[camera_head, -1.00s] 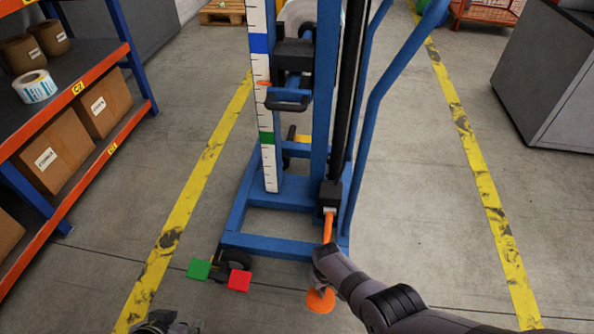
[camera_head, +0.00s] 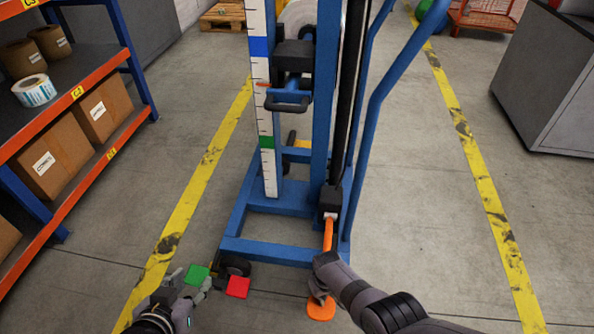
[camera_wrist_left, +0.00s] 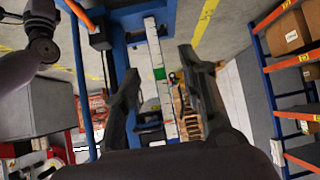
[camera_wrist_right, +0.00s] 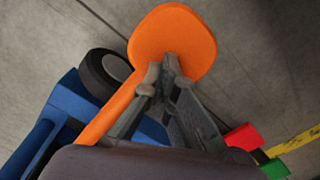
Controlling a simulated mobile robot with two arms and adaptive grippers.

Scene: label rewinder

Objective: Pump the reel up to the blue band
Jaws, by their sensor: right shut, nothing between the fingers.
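The blue lift (camera_head: 275,250) stands ahead with a white scale bearing a blue band (camera_head: 259,46) high and a green band (camera_head: 266,142) low. A small orange pointer (camera_head: 263,84) sits a little below the blue band, beside the black carriage (camera_head: 292,55). The reel (camera_head: 298,18) is partly hidden behind it. An orange pedal lever (camera_head: 328,236) ends in a round pad (camera_head: 321,310). My right gripper (camera_wrist_right: 163,65) is shut and empty, its tips over the pad; contact is unclear. My left gripper (camera_head: 195,276) is open and empty near the green block.
An orange-and-blue shelf (camera_head: 110,75) with boxes stands left, a grey cabinet (camera_head: 550,90) right.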

